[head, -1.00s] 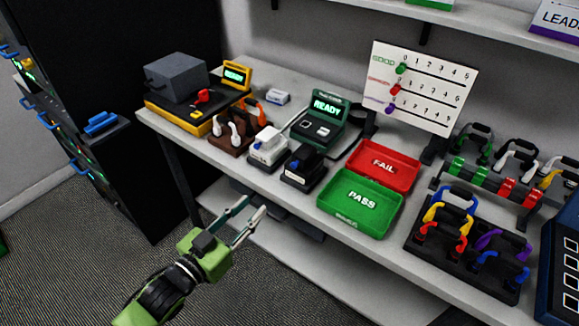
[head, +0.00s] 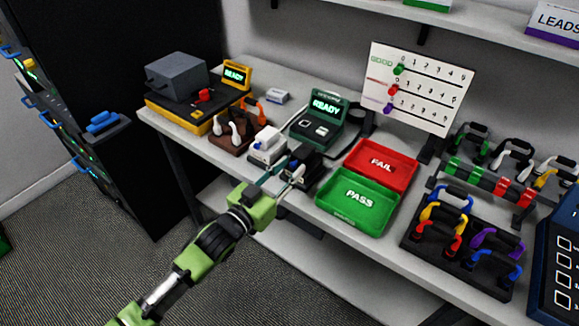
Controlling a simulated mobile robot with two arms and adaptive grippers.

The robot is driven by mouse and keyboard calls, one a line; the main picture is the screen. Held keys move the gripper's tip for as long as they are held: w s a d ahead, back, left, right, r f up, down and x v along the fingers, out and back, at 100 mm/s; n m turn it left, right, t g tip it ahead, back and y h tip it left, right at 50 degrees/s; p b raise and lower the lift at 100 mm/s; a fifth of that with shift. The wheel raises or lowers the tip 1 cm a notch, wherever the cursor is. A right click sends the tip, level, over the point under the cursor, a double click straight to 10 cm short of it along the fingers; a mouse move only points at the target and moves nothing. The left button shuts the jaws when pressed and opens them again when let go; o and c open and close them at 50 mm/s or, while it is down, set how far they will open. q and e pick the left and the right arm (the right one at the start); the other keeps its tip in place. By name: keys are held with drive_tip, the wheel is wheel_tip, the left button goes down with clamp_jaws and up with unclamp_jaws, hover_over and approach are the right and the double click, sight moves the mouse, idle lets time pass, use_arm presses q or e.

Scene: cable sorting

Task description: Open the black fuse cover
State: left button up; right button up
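The black fuse box with its cover (head: 312,165) stands at the bench's front edge, right of a similar white box (head: 267,146). My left gripper (head: 284,174) is at the front of the black box, its two fingers apart. One fingertip overlaps the box's front left side in the picture, partly hiding it. I cannot tell whether it touches. I see nothing held between the fingers. The cover looks closed, though the fingers hide part of it. My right gripper is not in view.
A green PASS tray (head: 357,203) and a red FAIL tray (head: 381,164) lie to the right. A green tester reading READY (head: 321,120) stands behind. A brown holder with leads (head: 234,133) is to the left. A rack of coloured leads (head: 456,250) is at the right.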

use_arm(q)
drive_tip(key=shift+w+d, duration=0.2)
clamp_jaws()
